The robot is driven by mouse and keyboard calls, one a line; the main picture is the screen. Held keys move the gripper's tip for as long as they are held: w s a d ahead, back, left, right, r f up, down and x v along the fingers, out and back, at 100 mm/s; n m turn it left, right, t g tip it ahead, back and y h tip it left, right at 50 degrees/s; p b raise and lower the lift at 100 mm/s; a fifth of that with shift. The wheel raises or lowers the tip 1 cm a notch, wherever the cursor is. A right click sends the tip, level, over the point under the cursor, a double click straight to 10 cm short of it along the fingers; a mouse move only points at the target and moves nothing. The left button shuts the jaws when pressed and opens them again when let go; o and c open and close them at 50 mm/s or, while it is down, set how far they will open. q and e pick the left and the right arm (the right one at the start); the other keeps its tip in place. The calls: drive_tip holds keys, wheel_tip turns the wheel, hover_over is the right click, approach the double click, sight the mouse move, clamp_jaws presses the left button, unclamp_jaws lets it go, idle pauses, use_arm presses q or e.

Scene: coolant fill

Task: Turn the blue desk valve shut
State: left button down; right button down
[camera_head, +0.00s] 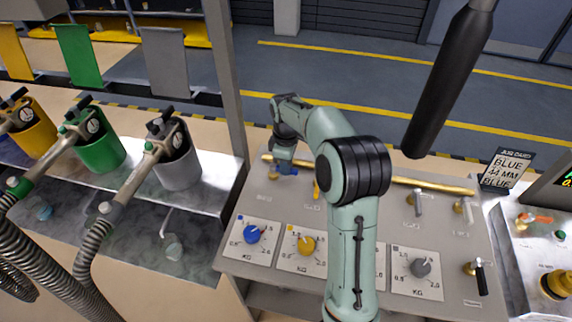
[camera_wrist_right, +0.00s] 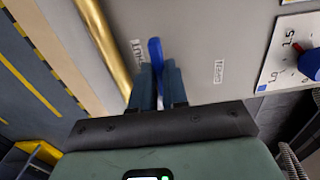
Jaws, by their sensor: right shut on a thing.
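The blue desk valve's lever (camera_wrist_right: 155,50) stands between the two fingers of my right gripper (camera_wrist_right: 159,84) in the right wrist view, its rounded end showing past the fingertips. The right gripper is shut on this lever. In the head view my right gripper (camera_head: 284,168) is low over the back left of the grey desk (camera_head: 268,208), at the brass pipe. There the gripper hides most of the valve, so I cannot tell its exact angle. My left gripper is not in view.
A yellow valve lever (camera_head: 317,190) is just right of the gripper, close to my arm. Grey-handled valves (camera_head: 418,203) are farther right. A blue dial (camera_head: 252,234) and a yellow dial (camera_head: 306,245) sit in front.

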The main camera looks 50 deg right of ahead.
drive_tip(key=shift+d+n, duration=0.1)
drive_tip(key=shift+n, duration=0.2)
drive_tip(key=c, duration=1.1)
unclamp_jaws()
drive_tip(key=shift+c, duration=0.2)
drive_tip(key=shift+r, duration=0.15)
